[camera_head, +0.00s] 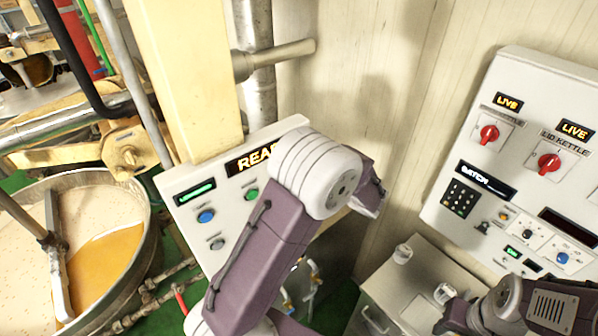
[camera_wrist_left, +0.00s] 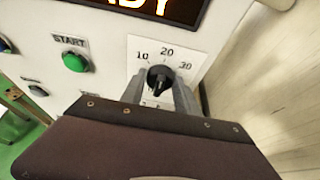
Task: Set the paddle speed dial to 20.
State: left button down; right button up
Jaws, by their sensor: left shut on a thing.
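The paddle speed dial (camera_wrist_left: 159,76) is a black knob on a white plate in the left wrist view, with 10, 20 and 30 printed in an arc around its top. My left gripper (camera_wrist_left: 158,88) is shut on the knob, one grey finger on each side. Its wrist covers the lower part of the scale. I cannot tell clearly which number the knob points to. In the head view my left arm hides the dial and the gripper. My right arm shows at the lower right, but its fingers are not clear.
The panel (camera_head: 185,178) has a lit display (camera_head: 250,160) and a green START button (camera_wrist_left: 75,62). A kettle (camera_head: 143,225) of pale mix stands at left. A second panel (camera_head: 540,85) with red knobs hangs at right, above a cabinet (camera_head: 385,290).

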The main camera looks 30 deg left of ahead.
pick_arm(q)
jog(key=shift+f, duration=0.1)
jog(key=c, duration=0.9)
grip_release()
jog(key=b+v, duration=0.3)
jog(key=v, duration=0.6)
jog(key=shift+b, duration=0.35)
